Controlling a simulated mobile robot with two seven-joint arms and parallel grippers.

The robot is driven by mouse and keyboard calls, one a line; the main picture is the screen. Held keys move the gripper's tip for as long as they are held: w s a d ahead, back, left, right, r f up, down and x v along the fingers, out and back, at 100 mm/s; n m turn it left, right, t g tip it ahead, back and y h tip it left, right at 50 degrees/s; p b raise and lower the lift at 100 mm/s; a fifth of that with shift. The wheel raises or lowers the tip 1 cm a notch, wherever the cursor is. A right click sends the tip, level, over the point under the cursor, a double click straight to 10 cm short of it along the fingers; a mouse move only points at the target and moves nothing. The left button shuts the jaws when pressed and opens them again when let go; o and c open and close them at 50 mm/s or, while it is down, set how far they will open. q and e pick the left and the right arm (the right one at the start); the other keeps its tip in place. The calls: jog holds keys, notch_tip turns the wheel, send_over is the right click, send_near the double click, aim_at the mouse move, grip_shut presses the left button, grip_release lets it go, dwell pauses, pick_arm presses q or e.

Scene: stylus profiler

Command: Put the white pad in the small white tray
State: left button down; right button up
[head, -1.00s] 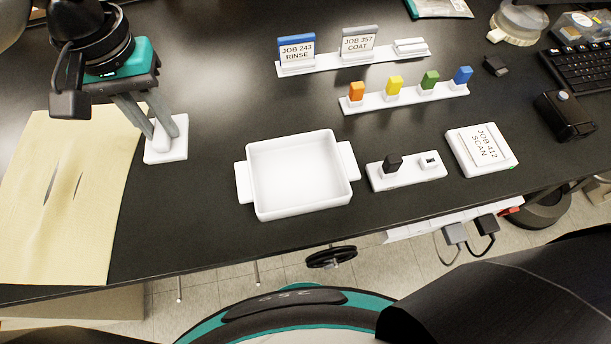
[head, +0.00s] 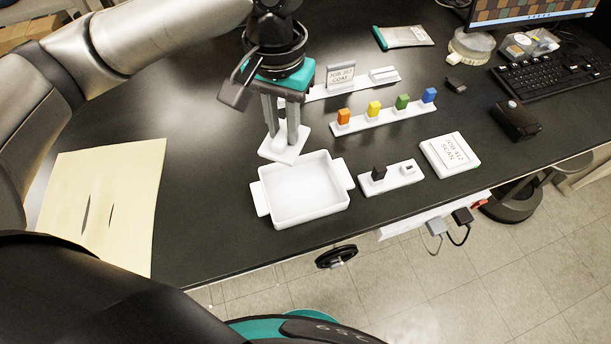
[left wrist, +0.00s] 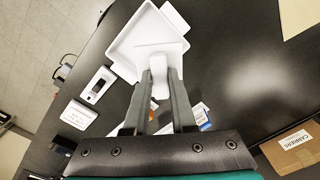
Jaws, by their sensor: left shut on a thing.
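The white pad (head: 278,154) is a flat square plate with a raised grip. My left gripper (head: 285,132) points down and is shut on that grip, partly hiding it. The pad appears held up, just behind the back edge of the small white tray (head: 335,205). The tray is empty, with a handle on each side. In the left wrist view, the fingers (left wrist: 158,95) close on the pad's grip (left wrist: 158,66), and the tray (left wrist: 122,58) lies just beyond. Whether the pad overlaps the rim from above is hard to tell. My right gripper is not in view.
Right of the tray are a white holder (head: 398,178) with a black piece and a JOB 412 SCAN block (head: 450,155). Behind stand a rack of coloured blocks (head: 385,112) and a card rack (head: 350,86). A tan sheet (head: 100,205) lies left.

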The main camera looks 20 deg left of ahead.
aim_at(301, 144)
pick_arm(q)
jog(key=shift+m, duration=0.5)
jog(key=d+r+p, duration=0.1)
jog(key=r+p, duration=0.2)
jog(key=p, duration=0.1)
jog(key=d+r+p, duration=0.1)
jog(key=r+p, duration=0.1)
jog(key=shift+d+r, duration=0.35)
notch_tip(301, 144, down, 20)
jog(key=shift+f+b, duration=0.1)
jog(key=shift+b, duration=1.15)
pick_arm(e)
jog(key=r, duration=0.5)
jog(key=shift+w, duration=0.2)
pick_arm(q)
jog(key=c, duration=0.7)
grip_release()
jog(key=shift+c, duration=0.2)
notch_tip(301, 144, up, 12)
jog(key=shift+r+p, duration=0.1)
jog(key=shift+p, duration=0.7)
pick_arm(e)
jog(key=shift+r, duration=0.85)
